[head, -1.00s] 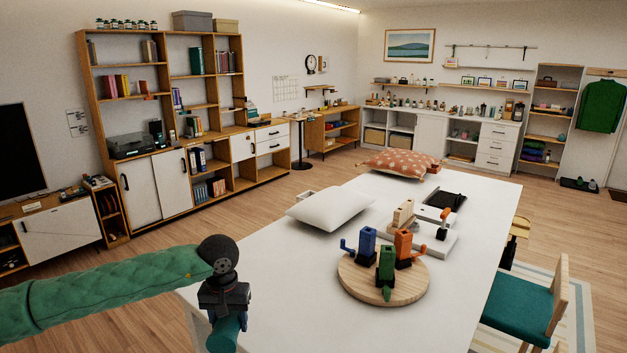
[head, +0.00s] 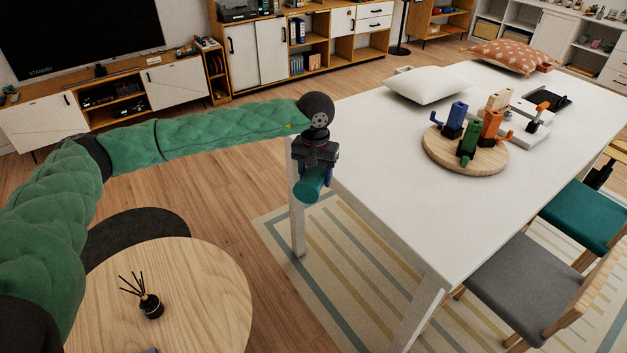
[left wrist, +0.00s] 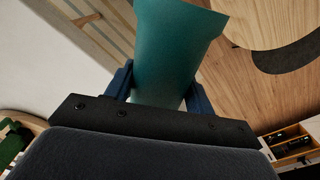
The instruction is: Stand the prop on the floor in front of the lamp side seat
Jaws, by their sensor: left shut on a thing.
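The prop looks like a teal cylinder (head: 313,183), which also fills the top middle of the left wrist view (left wrist: 172,50). My left gripper (head: 317,165) is shut on it, with one blue finger on each side in the left wrist view (left wrist: 158,85). My right gripper is not in view.
A white table (head: 390,190) holds a round wooden board (head: 475,160) with coloured pieces, and cushions. A round wooden table (head: 205,290) with a reed diffuser (head: 150,305) stands at lower left. Grey (head: 525,285) and teal (head: 585,215) chairs stand right. Bare floor (head: 225,205) lies between the tables.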

